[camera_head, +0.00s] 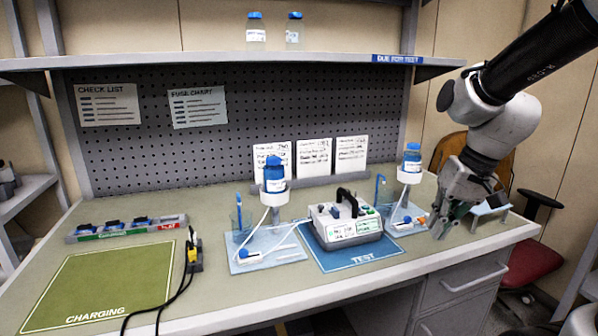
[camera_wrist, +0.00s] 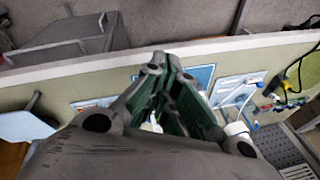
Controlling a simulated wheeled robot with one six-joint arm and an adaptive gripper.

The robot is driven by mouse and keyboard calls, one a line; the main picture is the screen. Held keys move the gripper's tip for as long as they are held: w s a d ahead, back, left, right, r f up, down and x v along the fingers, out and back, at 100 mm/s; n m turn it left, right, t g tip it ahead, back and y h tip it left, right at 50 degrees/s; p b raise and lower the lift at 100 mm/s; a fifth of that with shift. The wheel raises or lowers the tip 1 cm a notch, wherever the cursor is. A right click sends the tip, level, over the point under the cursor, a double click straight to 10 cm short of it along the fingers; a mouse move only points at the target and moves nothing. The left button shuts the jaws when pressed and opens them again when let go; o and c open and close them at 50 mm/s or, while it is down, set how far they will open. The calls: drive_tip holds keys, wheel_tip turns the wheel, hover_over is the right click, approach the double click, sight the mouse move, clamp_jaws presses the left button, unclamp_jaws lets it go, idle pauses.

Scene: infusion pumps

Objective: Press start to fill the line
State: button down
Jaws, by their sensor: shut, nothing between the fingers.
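The infusion pump (camera_head: 345,221) is a white and grey box with a black handle, green buttons and a label on its front. It stands on the blue TEST mat (camera_head: 370,254). A bottle with a blue cap (camera_head: 273,174) sits in a white holder to its left, with a clear line running down to a pale blue tray (camera_head: 265,252). A second blue-capped bottle (camera_head: 411,158) stands to its right. My gripper (camera_head: 436,235) is shut and empty, right of the pump near the table's front edge. In the wrist view my gripper (camera_wrist: 168,58) hides most of the pump.
A green CHARGING mat (camera_head: 110,287), a rack of small items (camera_head: 127,228) and a yellow plug with black cables (camera_head: 193,252) are at left. A small pale stand (camera_head: 490,205) is right of my gripper. A shelf (camera_head: 230,60) spans above the bench.

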drive_tip(key=s+d+r+t+h, duration=0.1)
drive_tip(key=s+d+r, duration=0.2)
drive_tip(key=s, duration=0.2)
drive_tip(key=s+d+r+t+h, duration=0.1)
drive_tip(key=s+d+r, duration=0.2)
drive_tip(key=s, duration=0.3)
drive_tip(key=shift+s+d+n, duration=0.2)
drive_tip(key=shift+d+n, duration=0.1)
drive_tip(key=shift+d, duration=0.4)
